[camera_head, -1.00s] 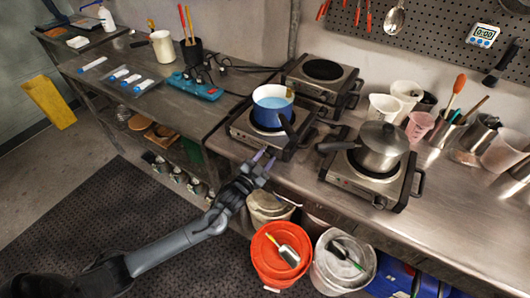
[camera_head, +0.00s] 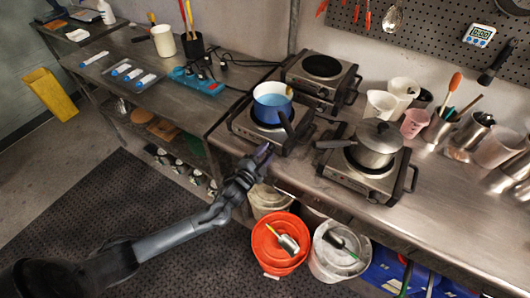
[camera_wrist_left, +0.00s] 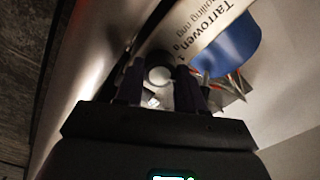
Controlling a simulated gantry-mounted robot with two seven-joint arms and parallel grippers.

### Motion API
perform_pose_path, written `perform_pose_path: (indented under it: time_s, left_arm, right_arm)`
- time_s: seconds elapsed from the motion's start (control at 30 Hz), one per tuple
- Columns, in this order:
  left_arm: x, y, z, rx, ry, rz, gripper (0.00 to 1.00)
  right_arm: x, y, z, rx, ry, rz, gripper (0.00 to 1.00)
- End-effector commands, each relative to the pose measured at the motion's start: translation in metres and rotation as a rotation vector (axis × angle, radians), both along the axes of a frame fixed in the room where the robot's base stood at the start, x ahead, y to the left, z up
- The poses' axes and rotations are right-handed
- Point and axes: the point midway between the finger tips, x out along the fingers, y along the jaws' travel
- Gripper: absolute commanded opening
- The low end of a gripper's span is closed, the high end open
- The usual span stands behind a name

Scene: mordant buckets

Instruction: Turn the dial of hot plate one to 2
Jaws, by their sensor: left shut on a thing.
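The front left hot plate (camera_head: 240,126) carries a blue pot (camera_head: 269,114) with blue liquid. My left gripper (camera_head: 263,152) is at the front face of this hot plate. Printed lettering, "Tarrowen", shows on the pale panel (camera_wrist_left: 207,28) nearby. The dial's number marks and setting cannot be read, and in the head view the gripper hides the dial. My right gripper is not in view.
A second hot plate (camera_head: 352,183) with a lidded steel pot (camera_head: 374,148) stands to the right; its handle points towards the blue pot. An empty hot plate (camera_head: 347,90) stands behind. Below are an orange bucket (camera_head: 267,258) and a white bucket (camera_head: 325,268).

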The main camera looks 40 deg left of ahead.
Motion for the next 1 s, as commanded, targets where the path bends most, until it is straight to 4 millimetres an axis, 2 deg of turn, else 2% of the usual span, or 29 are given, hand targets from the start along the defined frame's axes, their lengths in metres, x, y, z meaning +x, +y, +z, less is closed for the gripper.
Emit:
perform_pose_path:
  time_s: [0.3,0.33,0.5,0.83,1.0]
  left_arm:
    - [0.000,0.000,0.000,0.000,0.000,-0.001,0.08]
    - [0.000,0.000,0.000,0.000,0.000,-0.001,0.41]
    - [0.000,0.000,0.000,-0.001,-0.001,-0.001,0.64]
    - [0.000,0.000,-0.002,-0.015,0.000,0.000,0.64]
    - [0.000,0.000,-0.004,-0.097,-0.013,0.000,0.64]
  right_arm:
    - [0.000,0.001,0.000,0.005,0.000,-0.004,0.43]
    - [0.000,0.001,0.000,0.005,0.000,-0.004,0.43]
    - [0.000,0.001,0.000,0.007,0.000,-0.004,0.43]
    - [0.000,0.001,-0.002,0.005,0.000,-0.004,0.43]
    - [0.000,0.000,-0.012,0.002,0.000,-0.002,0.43]
